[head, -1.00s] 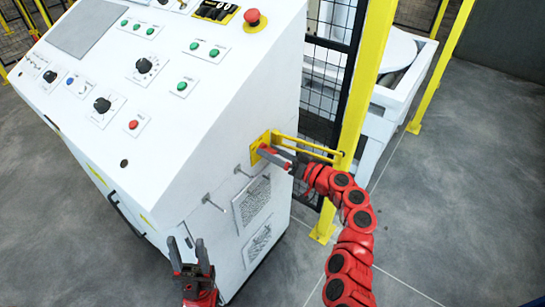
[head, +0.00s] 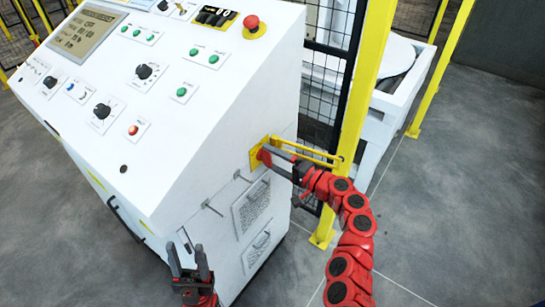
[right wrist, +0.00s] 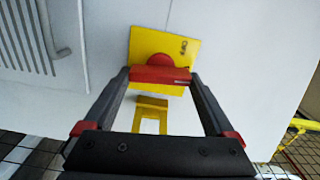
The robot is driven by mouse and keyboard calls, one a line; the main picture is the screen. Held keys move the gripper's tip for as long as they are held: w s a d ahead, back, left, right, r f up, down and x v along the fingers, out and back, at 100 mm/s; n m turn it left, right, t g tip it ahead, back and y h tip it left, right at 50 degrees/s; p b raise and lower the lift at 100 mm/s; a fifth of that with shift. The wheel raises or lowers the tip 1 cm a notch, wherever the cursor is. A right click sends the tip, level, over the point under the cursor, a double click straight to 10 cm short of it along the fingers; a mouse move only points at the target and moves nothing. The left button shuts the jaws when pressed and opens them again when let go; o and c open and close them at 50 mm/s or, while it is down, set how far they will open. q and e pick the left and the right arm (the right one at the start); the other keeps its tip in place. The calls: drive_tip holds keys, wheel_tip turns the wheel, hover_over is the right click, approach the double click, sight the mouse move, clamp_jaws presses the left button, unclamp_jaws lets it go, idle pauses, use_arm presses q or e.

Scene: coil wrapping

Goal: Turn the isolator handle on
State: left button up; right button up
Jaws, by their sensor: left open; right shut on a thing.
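The isolator is a yellow square plate (head: 256,163) on the right side of the white console, with a red handle (head: 263,155) on it. In the right wrist view the red handle (right wrist: 160,75) lies as a level bar across the picture, in front of the yellow plate (right wrist: 182,50). My right gripper (right wrist: 161,80) has its two dark fingers at the two ends of this bar and is shut on it. My left gripper (head: 187,256) is open and empty, low in front of the console's side, apart from the handle.
The white console (head: 225,110) carries a lit screen (head: 88,32), buttons, knobs and a red emergency stop (head: 251,22). Below the isolator are small levers and vent panels (head: 251,208). A yellow post (head: 357,110) and mesh fence stand just right. Grey floor is free at right.

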drive_tip(key=shift+m, duration=0.6)
drive_tip(key=o, duration=1.1)
drive_tip(key=shift+c, duration=0.2)
drive_tip(key=shift+d, duration=0.1)
drive_tip(key=b+v, duration=0.2)
drive_tip(key=v, duration=1.5)
drive_tip(key=shift+s, duration=0.15)
drive_tip(key=shift+d, duration=0.1)
